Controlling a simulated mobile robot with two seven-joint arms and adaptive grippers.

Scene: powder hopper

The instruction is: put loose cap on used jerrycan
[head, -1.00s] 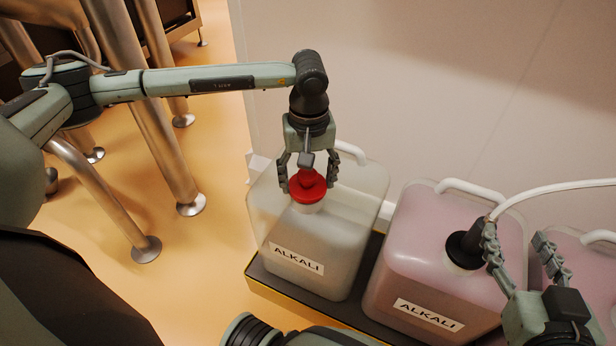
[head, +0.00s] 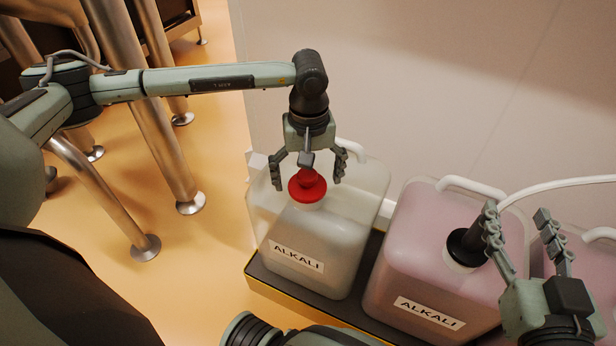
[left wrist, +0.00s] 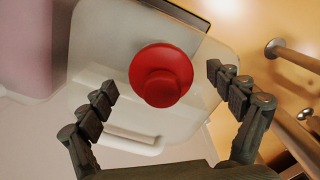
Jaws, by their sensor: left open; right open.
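The red cap (head: 307,187) sits on the neck of the clear, nearly empty-looking jerrycan (head: 318,240) labelled ALKALI. My left gripper (head: 308,182) is open above it, with one finger on each side of the cap and apart from it. The left wrist view shows the red cap (left wrist: 161,76) between the spread fingers of my left gripper (left wrist: 163,83), with a gap on both sides. My right gripper (head: 520,222) is open beside the black fitting (head: 463,246) on the pink-filled jerrycan (head: 440,285). Whether its left finger touches the fitting I cannot tell.
A white hose (head: 560,187) runs from the black fitting to the right. Another pink jerrycan stands at the right edge. The jerrycans stand on a dark tray (head: 262,284) with a yellow edge. Steel legs (head: 165,150) stand at left; a pale wall is behind.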

